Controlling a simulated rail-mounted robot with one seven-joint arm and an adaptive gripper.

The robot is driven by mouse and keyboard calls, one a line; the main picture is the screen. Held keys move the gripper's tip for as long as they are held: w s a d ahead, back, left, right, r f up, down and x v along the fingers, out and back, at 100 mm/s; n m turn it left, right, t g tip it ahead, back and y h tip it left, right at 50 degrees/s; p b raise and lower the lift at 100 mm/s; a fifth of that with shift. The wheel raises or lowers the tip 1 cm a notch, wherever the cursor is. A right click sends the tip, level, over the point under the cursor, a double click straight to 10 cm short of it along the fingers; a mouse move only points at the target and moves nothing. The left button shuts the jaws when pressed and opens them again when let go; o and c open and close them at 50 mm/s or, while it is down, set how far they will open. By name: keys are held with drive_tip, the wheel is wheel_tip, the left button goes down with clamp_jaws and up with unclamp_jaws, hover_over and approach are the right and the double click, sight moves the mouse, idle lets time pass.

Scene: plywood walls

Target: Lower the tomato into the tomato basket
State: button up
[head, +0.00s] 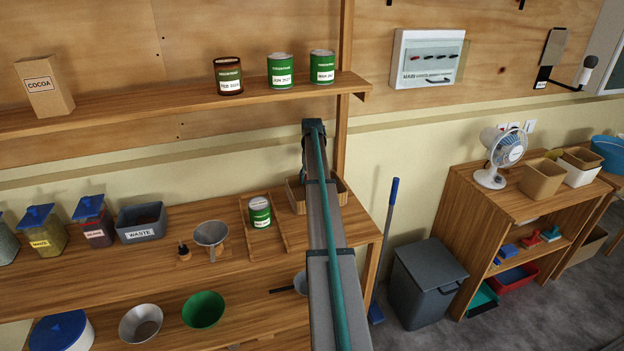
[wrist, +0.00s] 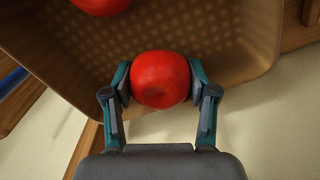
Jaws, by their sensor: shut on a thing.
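A red tomato (wrist: 160,79) is between the two fingers of my gripper (wrist: 160,85) in the wrist view. My gripper is shut on it, one finger on each side. The tan tomato basket (wrist: 235,45) spreads behind and around the tomato, with a dimpled inside. A second red tomato (wrist: 101,4) is in the basket at the top left, cut by the frame edge. I cannot tell how high the held tomato is above the basket's bottom. In the head view the basket (head: 296,201) is at the right end of the counter, partly hidden by my arm. The held tomato is hidden there.
A green can (head: 260,213) stands in a wooden rack (head: 283,228) just left of the basket. A funnel (head: 210,235) and grey waste bin (head: 141,223) stand further left. A shelf with cans (head: 281,72) runs above. A blue-handled broom (head: 390,215) leans right of the counter.

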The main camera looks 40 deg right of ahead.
drive_tip(key=shift+f+b, duration=0.5)
drive_tip(key=shift+f, duration=0.9)
idle(0.7)
drive_tip(key=o, duration=0.8)
drive_tip(key=shift+o, duration=0.2)
drive_tip(key=shift+r, duration=0.15)
